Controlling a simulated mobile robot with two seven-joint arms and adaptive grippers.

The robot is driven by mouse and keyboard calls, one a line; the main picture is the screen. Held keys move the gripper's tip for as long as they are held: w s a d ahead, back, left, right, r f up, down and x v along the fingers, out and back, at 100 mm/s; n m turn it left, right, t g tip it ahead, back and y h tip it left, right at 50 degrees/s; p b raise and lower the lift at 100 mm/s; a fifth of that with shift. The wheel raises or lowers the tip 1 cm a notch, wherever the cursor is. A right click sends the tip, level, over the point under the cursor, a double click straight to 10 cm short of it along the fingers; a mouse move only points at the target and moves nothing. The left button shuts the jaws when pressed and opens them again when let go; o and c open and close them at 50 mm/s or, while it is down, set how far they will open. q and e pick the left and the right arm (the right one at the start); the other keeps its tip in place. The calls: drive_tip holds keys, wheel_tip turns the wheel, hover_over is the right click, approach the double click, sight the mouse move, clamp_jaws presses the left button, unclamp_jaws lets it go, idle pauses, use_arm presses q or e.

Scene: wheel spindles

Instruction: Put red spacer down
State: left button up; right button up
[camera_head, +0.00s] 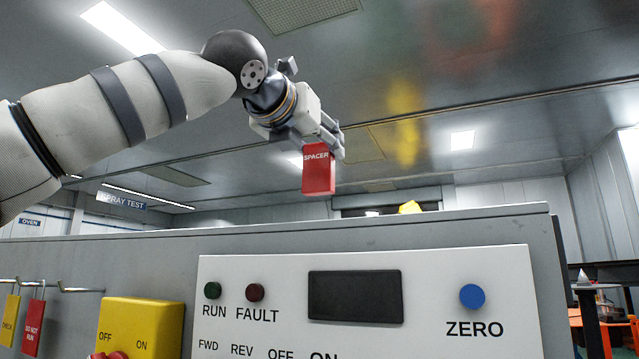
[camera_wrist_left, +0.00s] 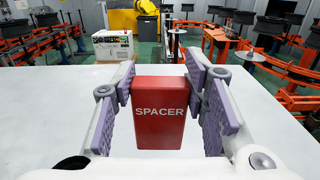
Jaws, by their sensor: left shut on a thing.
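The red spacer (camera_head: 318,177) is a small red block with the white word SPACER on it. My left gripper (camera_head: 322,142) is shut on it and holds it above the top edge of the grey machine housing in the head view. In the left wrist view the spacer (camera_wrist_left: 159,128) sits between the two purple-padded fingers (camera_wrist_left: 160,98), with its lettered face toward the camera. A pale flat surface (camera_wrist_left: 260,105) lies beyond and below it; I cannot tell whether the spacer touches that surface. My right gripper is not in view.
The grey housing (camera_head: 420,222) carries a white control panel (camera_head: 440,290), a yellow switch box (camera_head: 140,320) and hanging tags (camera_head: 33,325). In the left wrist view, orange racks (camera_wrist_left: 280,75) and a white box (camera_wrist_left: 113,45) stand beyond the pale surface, which looks bare around the spacer.

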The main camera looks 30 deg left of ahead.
sight(318, 174)
use_arm(q)
drive_tip(key=f, duration=0.1)
drive_tip(key=w+f, duration=0.1)
drive_tip(key=f, duration=0.1)
drive_tip(key=w+f, duration=0.1)
drive_tip(key=shift+d+f, duration=0.2)
drive_tip(key=shift+f, duration=0.2)
drive_tip(key=shift+a+f, duration=0.1)
drive_tip(key=shift+f, duration=0.2)
drive_tip(key=o, duration=1.2)
drive_tip(key=shift+f, duration=0.15)
drive_tip(key=s, duration=1.2)
drive_tip(key=shift+d, duration=0.4)
